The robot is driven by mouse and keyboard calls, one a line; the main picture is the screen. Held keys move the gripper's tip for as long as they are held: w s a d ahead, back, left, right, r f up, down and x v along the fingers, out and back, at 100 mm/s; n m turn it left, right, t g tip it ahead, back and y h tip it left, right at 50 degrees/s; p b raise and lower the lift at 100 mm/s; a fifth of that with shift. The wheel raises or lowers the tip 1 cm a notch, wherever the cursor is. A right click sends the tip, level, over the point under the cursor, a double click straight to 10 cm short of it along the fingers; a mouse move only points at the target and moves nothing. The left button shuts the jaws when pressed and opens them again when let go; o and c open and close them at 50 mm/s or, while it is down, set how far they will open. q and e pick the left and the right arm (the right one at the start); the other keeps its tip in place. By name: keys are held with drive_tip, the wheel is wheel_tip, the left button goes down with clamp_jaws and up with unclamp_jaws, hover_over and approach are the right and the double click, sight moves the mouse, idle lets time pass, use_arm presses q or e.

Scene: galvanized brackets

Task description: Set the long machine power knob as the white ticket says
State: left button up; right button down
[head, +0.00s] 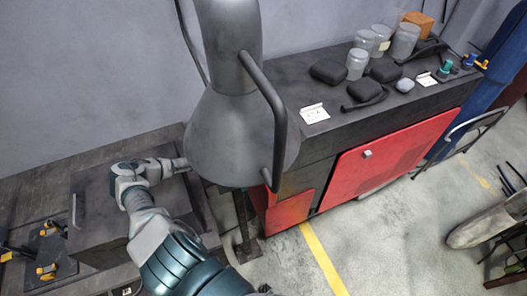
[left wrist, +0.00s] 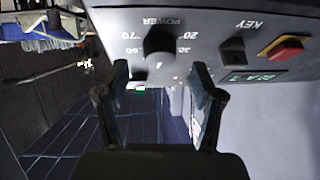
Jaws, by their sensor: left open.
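In the left wrist view a dark round knob (left wrist: 159,44) sits on a grey panel (left wrist: 205,20), under the upside-down word POWER, with numbers around it. My left gripper (left wrist: 160,75) is open, its two fingers apart on either side of the view below the knob; I see no grip on it. In the head view the left gripper (head: 178,164) is by the grey hood, which hides its tips and the knob. One white ticket (head: 314,113) and another white ticket (head: 427,79) lie on the dark bench top; their writing is too small to read. My right gripper is not in view.
A red button (left wrist: 286,48) and a KEY switch (left wrist: 233,51) sit right of the knob. A big grey hood with a bar handle (head: 268,110) stands beside my left arm. Jars (head: 357,64) and dark pouches stand on the red-fronted bench (head: 375,155).

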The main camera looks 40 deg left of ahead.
use_arm(q)
drive_tip(key=shift+x, duration=2.05)
drive_tip(key=shift+r, duration=0.1)
drive_tip(key=c, duration=1.1)
